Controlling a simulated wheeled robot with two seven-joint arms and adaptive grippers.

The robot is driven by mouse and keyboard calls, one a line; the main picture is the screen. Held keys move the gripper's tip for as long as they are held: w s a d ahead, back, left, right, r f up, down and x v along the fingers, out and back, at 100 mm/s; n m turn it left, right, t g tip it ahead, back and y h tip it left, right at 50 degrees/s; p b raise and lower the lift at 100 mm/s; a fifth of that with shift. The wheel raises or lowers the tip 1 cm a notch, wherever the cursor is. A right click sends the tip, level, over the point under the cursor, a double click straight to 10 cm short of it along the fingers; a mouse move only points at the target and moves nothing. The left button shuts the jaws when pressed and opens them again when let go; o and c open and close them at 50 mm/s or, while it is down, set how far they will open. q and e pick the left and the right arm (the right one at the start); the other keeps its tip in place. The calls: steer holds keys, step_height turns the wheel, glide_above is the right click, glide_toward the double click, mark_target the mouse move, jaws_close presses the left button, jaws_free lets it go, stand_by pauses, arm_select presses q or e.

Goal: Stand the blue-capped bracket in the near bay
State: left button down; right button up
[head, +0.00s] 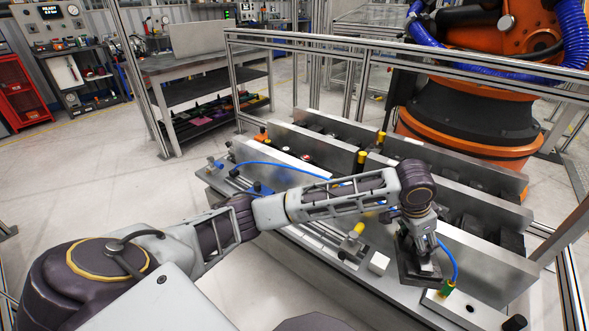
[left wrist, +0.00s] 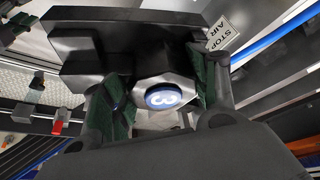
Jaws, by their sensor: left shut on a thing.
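My left gripper (head: 424,240) is over the near right part of the metal fixture (head: 485,262). In the left wrist view its green-padded fingers (left wrist: 165,95) are closed on both sides of a grey metal neck. This belongs to the bracket (left wrist: 85,35), which has a dark flat plate and a round blue cap (left wrist: 163,97) with a white mark. In the head view the bracket (head: 420,270) shows as a dark block under the gripper, in front of a tall metal wall. I cannot tell whether it touches the fixture. My right gripper is not in view.
Tall metal walls (head: 455,250) divide the fixture into long bays, with dark blocks (head: 510,242) farther back. A blue hose (head: 450,262) and a green fitting (head: 447,287) are close right of the gripper. A yellow-capped part (head: 357,231) stands to its left. An orange robot (head: 470,120) is behind.

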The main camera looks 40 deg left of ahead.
arm_select(q)
steer(key=w+a+r+n+t+y, duration=0.1)
steer(key=w+a+r+n, duration=0.2)
steer(key=w+a, duration=0.15)
steer(key=w+a+r+n+y, duration=0.1)
steer(key=w+a+r+n, duration=0.2)
steer(key=a, duration=0.3)
steer(key=s+a+f+n, duration=0.1)
steer(key=s+a+f, duration=0.2)
steer(key=f, duration=0.3)
steer(key=s+a+f+n, duration=0.1)
steer(key=s+a+f, duration=0.1)
steer(key=a+f, duration=0.4)
steer(key=shift+s+f+y, duration=0.4)
steer(key=shift+f, duration=0.4)
